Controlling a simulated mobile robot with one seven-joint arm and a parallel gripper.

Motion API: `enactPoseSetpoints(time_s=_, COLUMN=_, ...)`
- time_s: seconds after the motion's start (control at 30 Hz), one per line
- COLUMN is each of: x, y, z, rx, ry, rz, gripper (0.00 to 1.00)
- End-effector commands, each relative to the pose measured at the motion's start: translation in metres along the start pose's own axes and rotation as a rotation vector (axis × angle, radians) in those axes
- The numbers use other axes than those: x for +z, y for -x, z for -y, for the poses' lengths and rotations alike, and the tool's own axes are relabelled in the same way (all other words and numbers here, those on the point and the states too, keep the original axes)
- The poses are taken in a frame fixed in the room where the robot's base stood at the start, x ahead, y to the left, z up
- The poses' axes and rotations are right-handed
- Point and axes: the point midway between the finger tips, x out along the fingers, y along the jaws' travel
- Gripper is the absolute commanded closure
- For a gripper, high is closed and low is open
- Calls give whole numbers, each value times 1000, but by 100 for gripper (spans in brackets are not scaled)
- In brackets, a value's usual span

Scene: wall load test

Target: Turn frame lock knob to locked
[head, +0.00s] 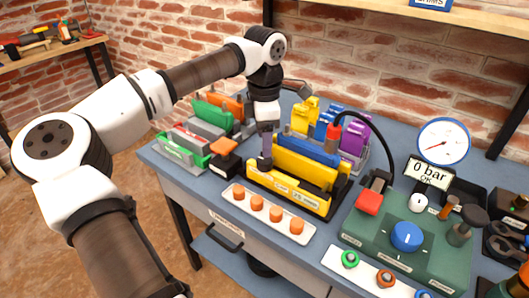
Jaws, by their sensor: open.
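A yellow frame (305,168) with a blue block (309,150) in it stands in a black base on the blue-grey bench. My gripper (265,163) points down at the left end of this frame, close to it or touching it; I cannot tell which. It is open, but its fingers are small and partly merge with the frame. I cannot make out the frame lock knob for sure, nor its setting. An orange-topped black block (224,147) sits just left of my gripper. A large blue knob (407,236) is on the green pump box to the right.
A white tray (240,207) with several orange caps lies in front of the frame. Coloured blocks and a black hose stand behind.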

Motion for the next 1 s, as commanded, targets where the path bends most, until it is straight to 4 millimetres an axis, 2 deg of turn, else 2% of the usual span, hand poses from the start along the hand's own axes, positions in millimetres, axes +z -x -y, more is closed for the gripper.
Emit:
enactPoseSetpoints(time_s=0.03, x=0, y=12, z=-1, rx=3, ry=2, rz=0, gripper=41)
enactPoseSetpoints(time_s=0.2, x=1, y=48, z=-1, rx=2, ry=1, rz=0, gripper=41)
enactPoseSetpoints(time_s=0.4, x=0, y=73, z=0, rx=1, ry=1, rz=0, gripper=41)
enactPoseSetpoints(time_s=0.87, x=1, y=79, z=0, rx=-1, ry=-2, rz=4, gripper=41)
enactPoseSetpoints(time_s=0.97, x=24, y=78, z=8, rx=-4, ry=-41, rz=95, gripper=41)
enactPoseSetpoints(time_s=1.0, x=41, y=80, z=14, rx=-6, ry=-67, rz=162, gripper=41)
